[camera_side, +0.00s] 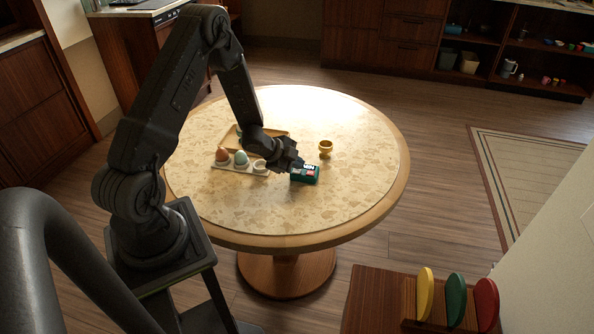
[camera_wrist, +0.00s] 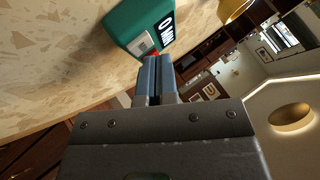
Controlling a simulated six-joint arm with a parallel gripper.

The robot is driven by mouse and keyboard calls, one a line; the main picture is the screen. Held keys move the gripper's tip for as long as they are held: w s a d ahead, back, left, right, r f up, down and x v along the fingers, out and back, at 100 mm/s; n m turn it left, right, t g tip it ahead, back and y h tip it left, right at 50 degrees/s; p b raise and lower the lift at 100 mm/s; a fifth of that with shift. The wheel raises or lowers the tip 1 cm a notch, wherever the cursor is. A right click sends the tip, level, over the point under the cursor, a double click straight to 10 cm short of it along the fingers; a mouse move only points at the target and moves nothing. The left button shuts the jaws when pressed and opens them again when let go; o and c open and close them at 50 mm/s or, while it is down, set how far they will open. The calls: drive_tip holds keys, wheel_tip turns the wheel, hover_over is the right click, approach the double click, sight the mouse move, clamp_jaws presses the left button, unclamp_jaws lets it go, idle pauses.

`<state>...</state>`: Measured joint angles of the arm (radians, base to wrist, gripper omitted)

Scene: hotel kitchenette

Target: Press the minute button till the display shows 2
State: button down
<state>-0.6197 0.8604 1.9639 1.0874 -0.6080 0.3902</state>
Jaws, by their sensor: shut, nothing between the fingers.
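A small green timer (camera_side: 305,175) sits on the round table, and it also shows in the wrist view (camera_wrist: 122,27). Its top carries a dark display (camera_wrist: 167,29) with white characters that I cannot read surely. A pale grey button (camera_wrist: 143,42) sits beside the display. A bit of red (camera_wrist: 152,54), perhaps another button, shows just beyond my fingertips and is partly hidden by them. My gripper (camera_wrist: 154,66) is shut and empty, its tips right at the timer's near edge. I cannot tell whether they touch it. In the side view my gripper (camera_side: 298,164) is at the timer's upper left.
A white egg holder (camera_side: 231,168) with a brown egg (camera_side: 222,154) and a bluish egg (camera_side: 241,158) stands left of the timer. The table's front and right are clear.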

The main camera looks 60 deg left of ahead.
sight(297, 172)
drive_tip(key=shift+f, duration=0.35)
idle(0.6)
drive_tip(key=shift+r, duration=0.8)
drive_tip(key=shift+r, duration=2.5)
idle(0.8)
wheel_tip(297, 172, up, 4)
drive_tip(key=shift+f, duration=0.1)
drive_tip(key=shift+f, duration=0.1)
